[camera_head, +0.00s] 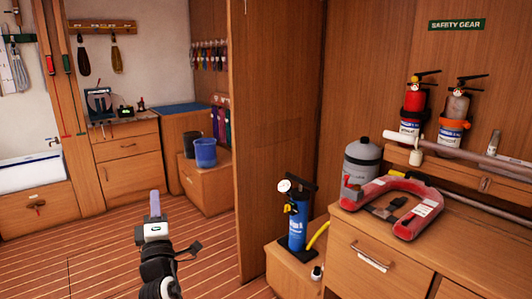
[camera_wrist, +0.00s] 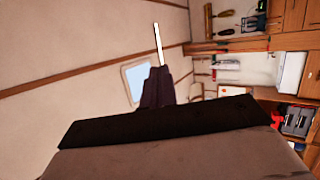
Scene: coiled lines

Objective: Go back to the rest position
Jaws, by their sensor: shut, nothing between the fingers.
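My gripper (camera_head: 155,204) stands upright in the lower middle of the head view, above the striped wooden floor (camera_head: 95,262). Its fingers are together, with nothing visible between them. In the wrist view my gripper (camera_wrist: 157,50) points up the picture, also shut and empty. That view is turned on its side and shows a pale wall with a small window (camera_wrist: 137,80) behind the fingers. No object touches the gripper in either view.
A wooden partition (camera_head: 270,120) stands right of my gripper. Beyond it are a blue pump (camera_head: 298,225), a red horseshoe-shaped float (camera_head: 400,205) on a cabinet, and fire extinguishers (camera_head: 415,105). A blue bucket (camera_head: 205,152) sits on a bench at the back. The floor at left is clear.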

